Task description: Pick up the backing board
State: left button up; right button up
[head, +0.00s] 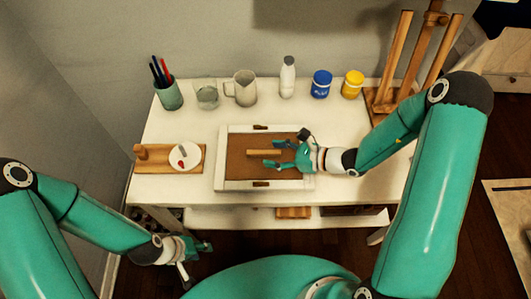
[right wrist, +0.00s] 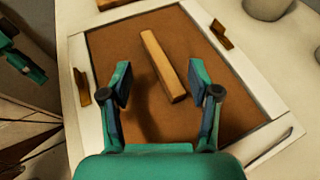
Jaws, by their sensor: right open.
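The brown backing board (head: 238,146) lies flat inside a white frame (head: 221,160) on the white table. A wooden bar (right wrist: 163,66) stands up from the middle of the board. In the right wrist view the board (right wrist: 112,48) fills most of the picture. My right gripper (head: 273,154) is over the board, its open fingers on either side of the bar's near end. In the right wrist view the right gripper (right wrist: 160,82) shows gaps between both fingers and the bar. My left gripper (head: 197,247) hangs low, off the table's front edge; its jaw opening is unclear.
Small wooden tabs (head: 261,184) sit on the frame's edges. A wooden tray (head: 155,163) with a white dish (head: 185,155) lies left. A pen cup (head: 169,95), glass, mug (head: 242,88), bottle (head: 287,76) and paint jars (head: 321,84) line the back. A wooden easel (head: 400,60) stands right.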

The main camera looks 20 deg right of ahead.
aim_at(264, 154)
jog(key=shift+x, duration=1.45)
jog(key=shift+d, duration=0.1)
grip_shut()
